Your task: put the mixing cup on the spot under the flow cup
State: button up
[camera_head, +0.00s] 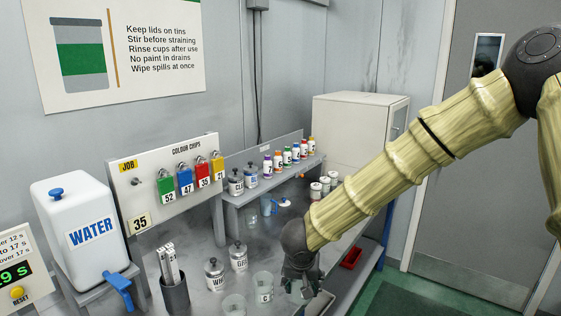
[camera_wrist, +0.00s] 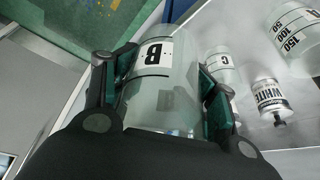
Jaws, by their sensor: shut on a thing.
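A clear mixing cup marked B (camera_wrist: 165,85) stands between the two fingers of my gripper (camera_wrist: 163,68) in the wrist view. The fingers are shut on its sides. In the head view my gripper (camera_head: 300,286) is low over the front right of the bench, and the held cup is mostly hidden there. I cannot tell whether its base touches the bench. A clear cup with a blue part (camera_head: 270,206), perhaps the flow cup, is by the raised shelf further back. The spot under it is not clear to see.
Cup C (camera_head: 263,287) is just left of my gripper, with another clear cup (camera_head: 234,305) nearer. The white tin (camera_head: 214,276), a grey-lidded tin (camera_head: 238,257) and a dark holder of sticks (camera_head: 174,292) stand further left. A shelf of bottles (camera_head: 290,160) is behind.

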jog(key=shift+n, duration=0.5)
jog(key=s+d+f, duration=0.1)
jog(key=d+f, duration=0.1)
jog(key=f, duration=0.1)
jog(key=d+f+b, duration=0.1)
jog(key=d+f, duration=0.1)
jog(key=f, duration=0.2)
jog(key=s+d+f+b, duration=0.1)
jog(key=d+f, duration=0.1)
jog(key=f, duration=0.2)
jog(key=shift+s+d+f, duration=0.2)
jog(key=shift+s+d, duration=0.1)
jog(key=shift+d, duration=0.1)
jog(key=shift+n+y, duration=0.4)
jog(key=shift+n, duration=0.2)
jog(key=s+d+f+b, duration=0.1)
jog(key=s+f, duration=0.1)
jog(key=f, duration=0.1)
jog(key=s+d+f, duration=0.2)
jog(key=s+f, duration=0.1)
jog(key=f, duration=0.1)
jog(key=s+d+f+b, duration=0.1)
jog(key=s+d+f, duration=0.1)
jog(key=f, duration=0.2)
jog(key=shift+s+d+f+b, duration=0.1)
jog(key=shift+s+f+b, duration=0.05)
jog(key=shift+f+b, duration=0.15)
